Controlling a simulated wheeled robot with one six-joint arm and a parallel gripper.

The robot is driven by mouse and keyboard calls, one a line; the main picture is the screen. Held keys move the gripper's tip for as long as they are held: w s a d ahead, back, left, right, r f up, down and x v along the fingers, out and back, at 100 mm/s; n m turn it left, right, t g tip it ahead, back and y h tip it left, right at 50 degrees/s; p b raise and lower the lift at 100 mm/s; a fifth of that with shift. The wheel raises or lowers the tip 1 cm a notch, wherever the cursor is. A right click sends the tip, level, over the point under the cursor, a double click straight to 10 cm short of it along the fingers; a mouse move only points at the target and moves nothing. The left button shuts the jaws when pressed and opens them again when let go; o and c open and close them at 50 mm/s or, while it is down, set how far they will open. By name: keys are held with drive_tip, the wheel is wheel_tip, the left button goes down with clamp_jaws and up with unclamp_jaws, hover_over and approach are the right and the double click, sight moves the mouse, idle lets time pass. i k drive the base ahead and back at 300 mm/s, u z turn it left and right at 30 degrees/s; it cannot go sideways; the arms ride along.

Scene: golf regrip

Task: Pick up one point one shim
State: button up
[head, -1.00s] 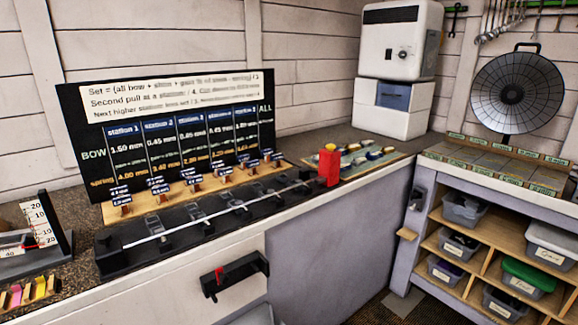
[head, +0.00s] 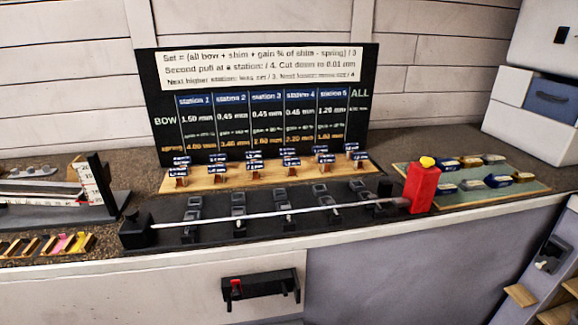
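Small pieces with blue-and-white tags (head: 254,159) stand in a row on a wooden strip (head: 220,180) in front of the station board (head: 262,105). The tag numbers are too small to read, so I cannot tell which, if any, is the one point one shim. Several small blue and yellow items (head: 497,180) lie on a green mat (head: 505,193) at the right; their markings are not legible either. My gripper is not in view.
A black fixture (head: 160,235) with several clamps and a long pale rod (head: 260,216) runs along the bench front, a red block (head: 422,186) at its right end. A black stand (head: 100,190) and coloured strips (head: 62,243) are at the left. A white cabinet (head: 515,105) stands back right.

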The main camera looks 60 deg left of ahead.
sight(290, 163)
drive_tip(key=u, duration=0.4)
drive_tip(key=i, duration=0.6)
drive_tip(key=u, duration=1.25)
drive_tip(key=i, duration=0.55)
drive_tip(key=u, duration=0.55)
